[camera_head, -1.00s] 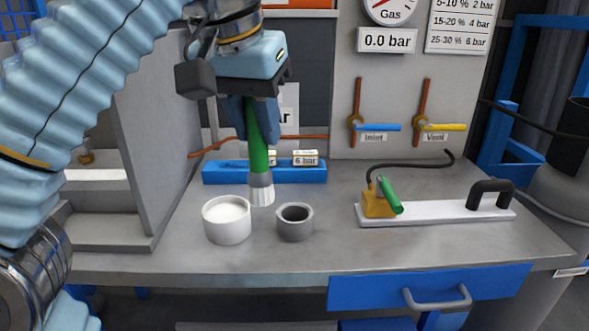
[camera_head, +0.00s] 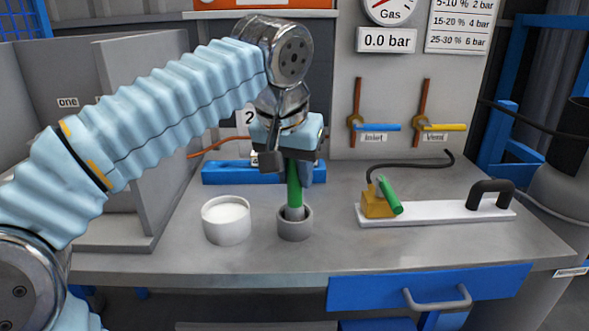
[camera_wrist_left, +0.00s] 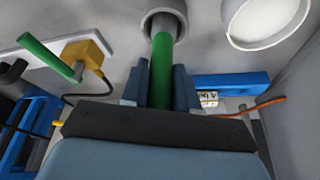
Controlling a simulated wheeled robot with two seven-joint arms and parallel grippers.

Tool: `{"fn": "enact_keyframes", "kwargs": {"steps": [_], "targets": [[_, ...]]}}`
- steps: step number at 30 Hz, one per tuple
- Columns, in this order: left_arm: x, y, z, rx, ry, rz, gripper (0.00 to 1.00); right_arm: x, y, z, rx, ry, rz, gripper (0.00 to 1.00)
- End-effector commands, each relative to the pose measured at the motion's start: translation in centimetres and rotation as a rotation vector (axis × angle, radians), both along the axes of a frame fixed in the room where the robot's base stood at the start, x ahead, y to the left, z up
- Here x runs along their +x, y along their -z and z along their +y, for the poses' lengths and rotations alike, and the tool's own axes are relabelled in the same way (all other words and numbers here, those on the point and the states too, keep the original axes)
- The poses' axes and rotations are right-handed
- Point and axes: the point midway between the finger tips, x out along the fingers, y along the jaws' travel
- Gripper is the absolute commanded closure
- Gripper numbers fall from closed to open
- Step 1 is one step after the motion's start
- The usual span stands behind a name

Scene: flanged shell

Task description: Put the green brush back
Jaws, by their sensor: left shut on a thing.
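The green brush (camera_head: 294,188) is upright in my left gripper (camera_head: 296,172), which is shut on its handle. Its lower end is inside the mouth of the small grey cup (camera_head: 295,228), and the bristles are hidden by the cup wall. In the left wrist view the green handle (camera_wrist_left: 161,75) runs between the fingers of my left gripper (camera_wrist_left: 161,88) into the grey cup's opening (camera_wrist_left: 176,14). My right gripper does not show.
A white pot (camera_head: 227,222) with white content stands just left of the cup. A blue block (camera_head: 225,173) lies behind. A white plate with a black handle (camera_head: 490,192) and a brass block with a green lever (camera_head: 389,197) lie to the right. A grey partition (camera_head: 150,120) stands left.

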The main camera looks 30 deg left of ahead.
Motion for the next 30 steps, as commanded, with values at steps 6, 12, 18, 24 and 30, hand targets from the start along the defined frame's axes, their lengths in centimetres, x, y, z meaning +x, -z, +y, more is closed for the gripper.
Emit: {"fn": "enact_keyframes", "kwargs": {"steps": [6,12,18,24,30], "targets": [[0.0,0.2,0.0,0.0,0.0,-0.001,1.0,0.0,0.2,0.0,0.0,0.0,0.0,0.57],[0.0,0.1,0.0,0.0,0.0,0.0,0.45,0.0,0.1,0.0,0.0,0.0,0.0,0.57],[0.0,0.1,0.0,0.0,0.0,0.0,0.45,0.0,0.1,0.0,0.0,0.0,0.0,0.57],[-0.2,-0.9,-0.1,0.0,0.0,-0.003,0.45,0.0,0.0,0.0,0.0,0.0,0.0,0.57],[-1.7,-4.9,-0.4,-0.003,0.002,-0.004,0.45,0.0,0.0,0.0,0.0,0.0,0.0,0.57]]}}
